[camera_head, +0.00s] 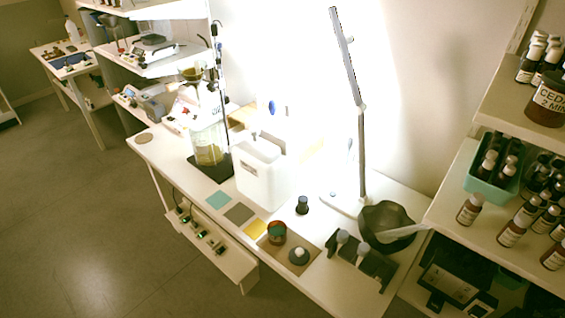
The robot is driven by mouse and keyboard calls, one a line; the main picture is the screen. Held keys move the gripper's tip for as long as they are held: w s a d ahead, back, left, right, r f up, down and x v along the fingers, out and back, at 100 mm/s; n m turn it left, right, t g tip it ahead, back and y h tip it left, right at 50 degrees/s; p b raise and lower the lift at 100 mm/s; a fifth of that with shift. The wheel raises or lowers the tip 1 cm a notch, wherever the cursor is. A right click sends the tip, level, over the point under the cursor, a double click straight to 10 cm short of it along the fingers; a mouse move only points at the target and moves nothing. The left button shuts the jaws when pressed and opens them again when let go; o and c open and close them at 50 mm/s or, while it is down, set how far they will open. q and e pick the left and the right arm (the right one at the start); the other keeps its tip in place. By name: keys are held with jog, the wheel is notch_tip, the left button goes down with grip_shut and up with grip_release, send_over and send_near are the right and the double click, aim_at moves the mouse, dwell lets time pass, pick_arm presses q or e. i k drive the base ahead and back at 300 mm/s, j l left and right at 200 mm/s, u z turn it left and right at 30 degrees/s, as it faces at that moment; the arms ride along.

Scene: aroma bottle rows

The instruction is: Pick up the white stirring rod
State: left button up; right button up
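A pale, whitish rod-like piece (398,231) leans in a dark bowl (375,218) near the right end of the white bench. Its upper end rests over the bowl's right rim, and its lower end is inside. It is the only thing here that looks like the white stirring rod, but it is small and I cannot be sure. Neither of my grippers is in view.
A dark rack (372,268) stands in front of the bowl. A tall grey lamp arm (361,150) rises behind it. A white container (258,175) stands mid-bench. Shelves with brown bottles (512,232) are at right. Open floor (80,220) lies left.

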aim_at(287, 107)
jog(key=i+j+z, duration=0.1)
jog(key=j, duration=0.25)
jog(key=i+j+z, duration=0.1)
jog(key=i+j, duration=0.15)
jog(key=i+j+z, duration=0.1)
jog(key=j, duration=0.35)
jog(key=i+j+z, duration=0.1)
jog(key=j, duration=0.25)
jog(key=i+j+z, duration=0.1)
jog(key=j, duration=0.3)
jog(key=i, duration=0.1)
